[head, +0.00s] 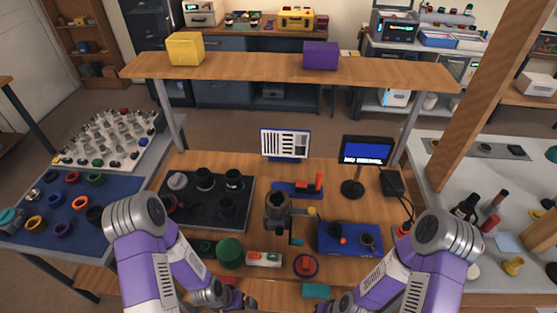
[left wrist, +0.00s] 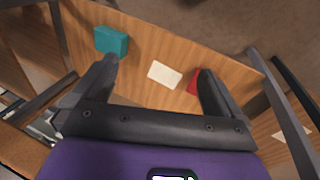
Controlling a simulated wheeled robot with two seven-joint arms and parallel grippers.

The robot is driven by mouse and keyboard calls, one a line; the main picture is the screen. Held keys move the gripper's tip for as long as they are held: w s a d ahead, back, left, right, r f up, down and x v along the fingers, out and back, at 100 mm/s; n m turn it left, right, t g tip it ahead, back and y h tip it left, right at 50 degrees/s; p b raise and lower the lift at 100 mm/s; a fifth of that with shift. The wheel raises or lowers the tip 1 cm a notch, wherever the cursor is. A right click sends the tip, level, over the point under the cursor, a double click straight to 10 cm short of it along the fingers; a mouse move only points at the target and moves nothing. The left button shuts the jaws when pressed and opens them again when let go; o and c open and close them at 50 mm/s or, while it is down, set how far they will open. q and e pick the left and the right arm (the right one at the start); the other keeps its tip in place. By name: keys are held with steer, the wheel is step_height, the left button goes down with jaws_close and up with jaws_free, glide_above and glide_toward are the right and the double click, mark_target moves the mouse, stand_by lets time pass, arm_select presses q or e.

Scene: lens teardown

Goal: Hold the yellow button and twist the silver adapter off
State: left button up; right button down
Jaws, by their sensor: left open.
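A dark, lens-like cylinder with a greyish ring on top (head: 278,201) stands upright at the middle of the workbench. A small yellow knob (head: 311,211), which looks like the yellow button, is at its right side. I cannot tell the silver adapter apart from the ring at this size. My left gripper (head: 235,300) is low at the bench's front edge, well short of the cylinder; in the left wrist view (left wrist: 158,72) it is open and empty. My right gripper (head: 335,304) is at the bottom edge of the head view, partly cut off, and its fingers are unclear.
A black tray (head: 243,219) with dark rings is left of the cylinder, a blue tray (head: 360,246) right. A green cylinder (head: 230,252) and red round part (head: 306,265) stand in front. A teal block (left wrist: 111,40) and white card (left wrist: 165,74) lie below my left gripper. A shelf spans above.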

arm_select(q)
steer(key=s+a+r+m+g+y, duration=0.1)
steer(key=a+r+m+y, duration=0.3)
steer(key=a, duration=1.3)
steer(key=a+r+m+g+y, duration=0.1)
steer(key=a+r+m+y, duration=0.2)
steer(key=a, duration=1.4)
steer(key=w+a+r+m+g+y, duration=0.1)
steer(key=w+a+r+y, duration=0.15)
steer(key=a+r, duration=0.45)
steer(key=w+a+r+g+y, duration=0.1)
steer(key=a+r+y, duration=0.3)
steer(key=a+r, duration=0.25)
steer(key=w+r+y, duration=0.2)
steer(key=w+r, duration=0.4)
steer(key=r, duration=0.3)
steer(key=w+d+r+n+t+h, duration=0.1)
steer(key=w+d+r+n+h, duration=0.1)
steer(key=w+d, duration=0.85)
step_height(320, 180, up, 7)
steer(key=m+t+h, duration=0.1)
steer(key=t+h, duration=0.1)
steer(key=h, duration=0.8)
glide_above(277, 202)
step_height(277, 202, down, 11)
steer(key=shift+f, duration=0.1)
